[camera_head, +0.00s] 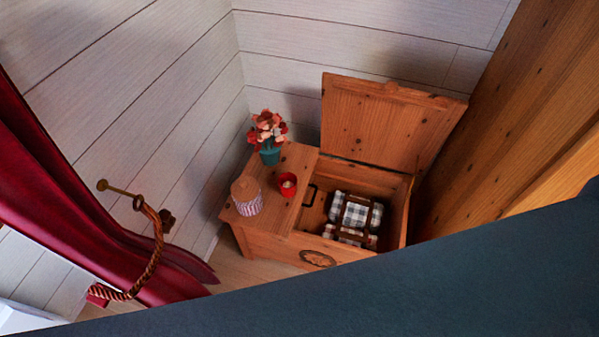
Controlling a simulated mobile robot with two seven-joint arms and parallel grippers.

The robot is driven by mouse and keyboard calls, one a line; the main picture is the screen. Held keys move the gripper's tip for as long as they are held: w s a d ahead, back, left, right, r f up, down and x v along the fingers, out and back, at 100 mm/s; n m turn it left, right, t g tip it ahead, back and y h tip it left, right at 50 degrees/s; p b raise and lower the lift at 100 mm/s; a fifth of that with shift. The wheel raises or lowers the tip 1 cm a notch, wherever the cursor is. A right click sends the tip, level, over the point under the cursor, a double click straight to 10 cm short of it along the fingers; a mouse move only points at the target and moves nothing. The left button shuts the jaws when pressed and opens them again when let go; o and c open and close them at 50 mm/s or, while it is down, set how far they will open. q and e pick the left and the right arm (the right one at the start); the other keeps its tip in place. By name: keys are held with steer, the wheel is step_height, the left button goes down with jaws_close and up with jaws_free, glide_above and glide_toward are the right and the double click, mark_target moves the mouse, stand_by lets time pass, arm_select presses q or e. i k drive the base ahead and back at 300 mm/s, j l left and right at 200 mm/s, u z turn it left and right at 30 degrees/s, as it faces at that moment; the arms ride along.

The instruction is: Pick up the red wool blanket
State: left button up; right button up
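No red wool blanket can be made out in the head view. An open wooden chest (279,240) stands in the corner, with its hinged lid (385,120) raised against the wall. Inside its open right part lies a black-and-white checked bundle (356,215) with brown straps; what lies under it is hidden. A dark handle-like piece (310,195) shows at the compartment's left side. Neither of my grippers is in view.
On the chest's closed left top stand a flower pot (270,155), a red cup (288,184) and a striped, lidded jar (246,196). A red curtain (95,225) with a rope tie (157,250) hangs left. A large dark surface blocks the lower right.

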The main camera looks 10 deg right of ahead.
mark_target(364, 241)
steer(key=j+z, duration=0.1)
steer(key=z, duration=0.25)
steer(key=k+z, duration=0.15)
steer(key=z, duration=0.2)
steer(key=k+z, duration=0.1)
steer(key=z, duration=0.25)
